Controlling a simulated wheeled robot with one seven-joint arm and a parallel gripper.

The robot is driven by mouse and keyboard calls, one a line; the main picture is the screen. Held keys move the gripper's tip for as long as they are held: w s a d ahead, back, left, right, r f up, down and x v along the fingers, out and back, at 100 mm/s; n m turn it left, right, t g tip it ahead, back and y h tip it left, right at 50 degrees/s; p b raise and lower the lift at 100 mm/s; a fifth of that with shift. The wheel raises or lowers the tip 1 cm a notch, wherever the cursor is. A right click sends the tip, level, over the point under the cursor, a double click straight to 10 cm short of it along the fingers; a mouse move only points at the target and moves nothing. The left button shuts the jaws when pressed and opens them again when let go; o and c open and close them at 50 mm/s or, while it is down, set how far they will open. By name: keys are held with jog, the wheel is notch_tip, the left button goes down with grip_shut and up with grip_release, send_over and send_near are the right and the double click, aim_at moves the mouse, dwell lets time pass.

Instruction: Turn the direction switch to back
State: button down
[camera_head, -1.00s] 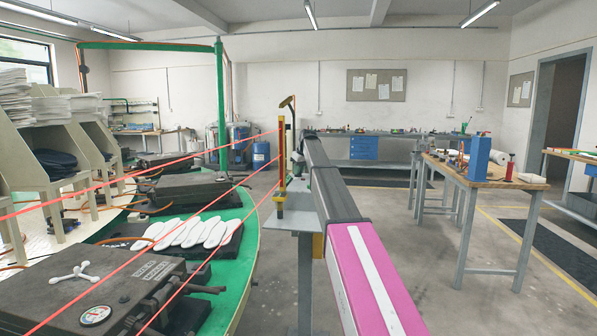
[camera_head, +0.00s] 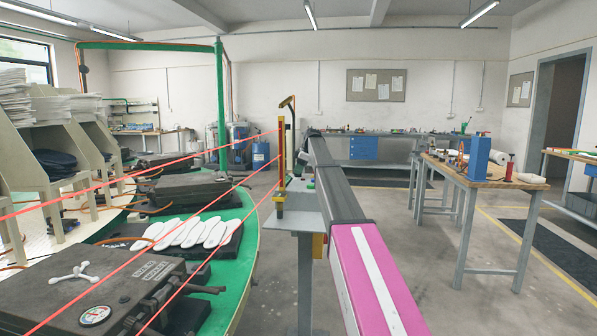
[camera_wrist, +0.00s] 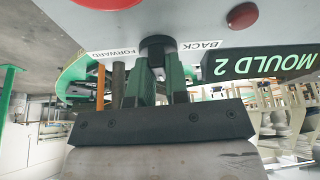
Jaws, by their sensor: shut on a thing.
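The direction switch (camera_wrist: 157,44) is a dark round knob on the grey panel, in the wrist view. It sits between the white FORWARD label (camera_wrist: 113,52) at left and the BACK label (camera_wrist: 200,45) at right; both read upside down. My gripper (camera_wrist: 157,68) has its green fingers shut on the knob, one on each side. The fingers cover much of the knob, so I cannot tell which label it points to. In the head view my pink and dark arm reaches forward, and the switch cannot be made out.
A red button (camera_wrist: 242,15) and a MOULD 2 sign (camera_wrist: 265,65) are close by on the panel. A yellow post (camera_head: 281,165) with red beams stands left of my arm. A green carousel (camera_head: 247,225) carries presses and white insoles (camera_head: 190,232). A workbench (camera_head: 480,178) stands right.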

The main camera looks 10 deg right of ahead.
jog(key=shift+w+n, duration=0.1)
jog(key=shift+n, duration=0.5)
jog(key=shift+n+g, duration=0.3)
jog(key=c, duration=1.1)
grip_release()
jog(key=shift+d+r, duration=0.1)
jog(key=shift+r, duration=0.05)
jog(key=v, duration=1)
jog(key=shift+r, duration=0.3)
